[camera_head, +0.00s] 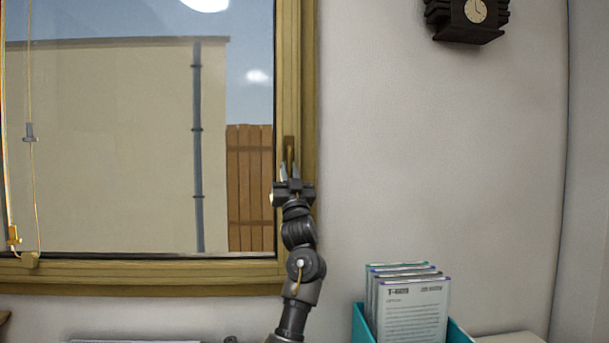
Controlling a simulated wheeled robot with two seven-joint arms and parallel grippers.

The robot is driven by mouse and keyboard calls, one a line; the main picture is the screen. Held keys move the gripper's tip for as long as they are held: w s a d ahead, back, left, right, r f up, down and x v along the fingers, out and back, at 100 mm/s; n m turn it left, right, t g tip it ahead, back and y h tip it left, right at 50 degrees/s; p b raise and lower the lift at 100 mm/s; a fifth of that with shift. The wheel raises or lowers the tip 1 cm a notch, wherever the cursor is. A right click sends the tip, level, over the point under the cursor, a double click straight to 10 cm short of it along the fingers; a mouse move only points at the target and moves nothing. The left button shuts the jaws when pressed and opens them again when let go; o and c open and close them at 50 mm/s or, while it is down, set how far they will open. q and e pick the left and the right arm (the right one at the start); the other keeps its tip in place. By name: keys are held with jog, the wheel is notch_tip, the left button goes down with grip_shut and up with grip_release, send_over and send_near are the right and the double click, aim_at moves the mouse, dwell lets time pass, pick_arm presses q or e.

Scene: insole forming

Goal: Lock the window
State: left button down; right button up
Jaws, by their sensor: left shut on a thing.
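The window (130,262) has a wooden frame and fills the left half of the head view. Its handle (289,147) is a small brass-brown lever on the right side of the frame, and only its upper part shows. My left gripper (289,170) reaches up from below and is shut on the handle, its fingers on either side of the lower part. The gripper hides the handle's lower end. My right gripper is not in view.
A teal box (459,333) holding several documents (415,308) stands to the right of my left arm. A dark clock (466,17) hangs at the upper right. A blind cord (31,180) hangs at the left. The wall between is clear.

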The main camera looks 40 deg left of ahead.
pick_arm(q)
jog(key=shift+w+n+g+y, duration=0.1)
jog(key=shift+n+g+y, duration=0.2)
jog(key=shift+n+g, duration=0.45)
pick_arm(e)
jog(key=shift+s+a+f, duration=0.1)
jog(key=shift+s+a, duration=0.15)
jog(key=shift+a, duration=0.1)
pick_arm(q)
jog(key=shift+d, duration=0.1)
jog(key=c, duration=1.4)
grip_release()
jog(key=shift+o, duration=0.2)
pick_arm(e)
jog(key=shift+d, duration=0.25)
